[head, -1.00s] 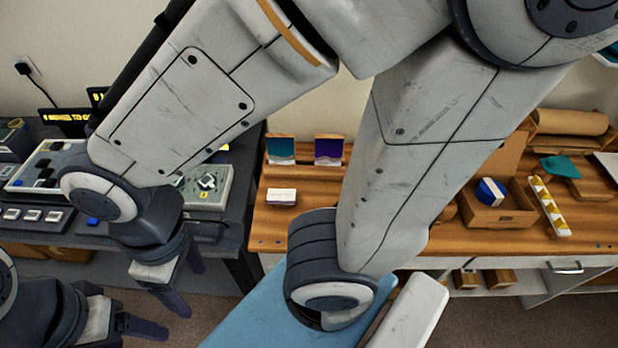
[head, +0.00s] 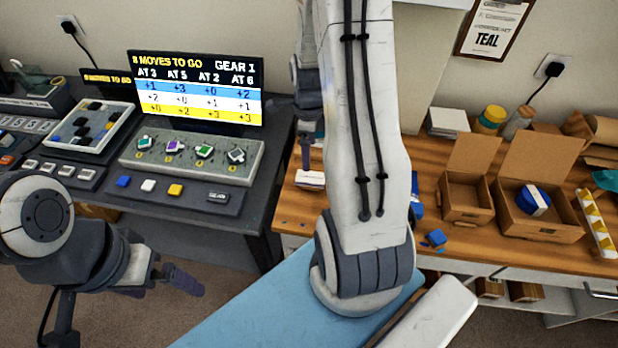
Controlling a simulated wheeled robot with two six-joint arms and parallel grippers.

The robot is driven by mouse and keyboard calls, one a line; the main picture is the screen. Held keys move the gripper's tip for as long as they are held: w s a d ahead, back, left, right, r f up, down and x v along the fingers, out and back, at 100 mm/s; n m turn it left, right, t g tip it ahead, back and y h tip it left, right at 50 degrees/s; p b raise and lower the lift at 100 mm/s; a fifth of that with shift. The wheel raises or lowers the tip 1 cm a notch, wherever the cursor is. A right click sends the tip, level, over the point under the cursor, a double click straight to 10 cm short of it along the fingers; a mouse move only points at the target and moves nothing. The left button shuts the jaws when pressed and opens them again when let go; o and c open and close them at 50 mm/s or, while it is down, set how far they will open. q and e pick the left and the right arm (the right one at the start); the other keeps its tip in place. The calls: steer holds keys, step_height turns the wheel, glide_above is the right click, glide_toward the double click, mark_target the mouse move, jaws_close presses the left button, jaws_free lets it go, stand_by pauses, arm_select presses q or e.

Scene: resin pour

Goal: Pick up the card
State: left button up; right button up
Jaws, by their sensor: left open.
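A small white card-like stack (head: 310,180) lies at the left end of the wooden bench, partly cut off by my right arm. I cannot tell if it is one card or several. My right gripper (head: 306,155) points down just above and behind it, with a dark finger showing; the rest is hidden behind my large arm link. My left gripper (head: 170,287) is open and empty at the lower left, over the floor in front of the dark desk, well apart from the stack.
A dark desk with a lit screen (head: 195,90) and a knob panel (head: 190,160) stands left. On the bench (head: 465,236) are open cardboard boxes (head: 545,228), a blue chunk (head: 436,238) and a yellow-lidded jar (head: 490,119).

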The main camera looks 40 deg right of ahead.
glide_above(310, 178)
step_height(310, 178, down, 5)
steer(key=shift+a+r, duration=0.1)
steer(key=shift+r, duration=0.05)
step_height(310, 178, down, 4)
steer(key=shift+s+f+p, duration=0.1)
steer(key=shift+p, duration=0.9)
steer(key=shift+f, duration=0.6)
steer(key=c, duration=1)
